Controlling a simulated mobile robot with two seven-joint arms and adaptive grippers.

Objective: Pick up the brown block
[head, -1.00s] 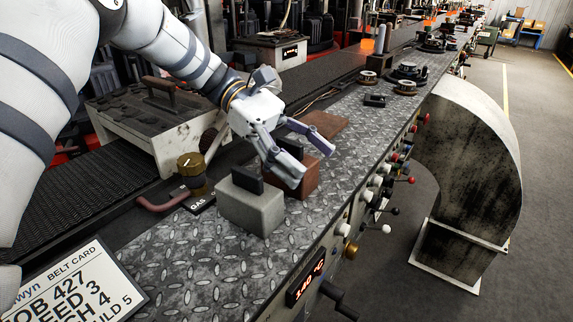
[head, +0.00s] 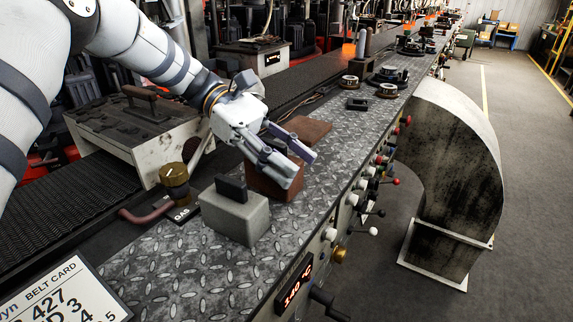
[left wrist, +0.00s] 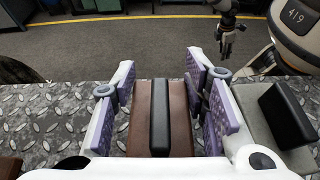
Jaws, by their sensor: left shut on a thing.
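The brown block (head: 272,184) sits on the diamond-plate bench top. It has a black bar on top, seen in the left wrist view (left wrist: 160,117). My left gripper (head: 299,168) reaches down over it from the left. In the left wrist view the left gripper (left wrist: 163,105) has its purple-padded fingers on either side of the brown block, and it is shut on it. In the head view the fingers hide the bar and part of the block's top. My right gripper (left wrist: 227,42) hangs away from the bench in the left wrist view, too small to tell its state.
A grey block (head: 236,216) with a black bar stands close beside the brown block, on the near side. A flat brown slab (head: 308,130) lies behind. A brass knob (head: 175,174) stands left. Levers and knobs line the bench's right edge.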

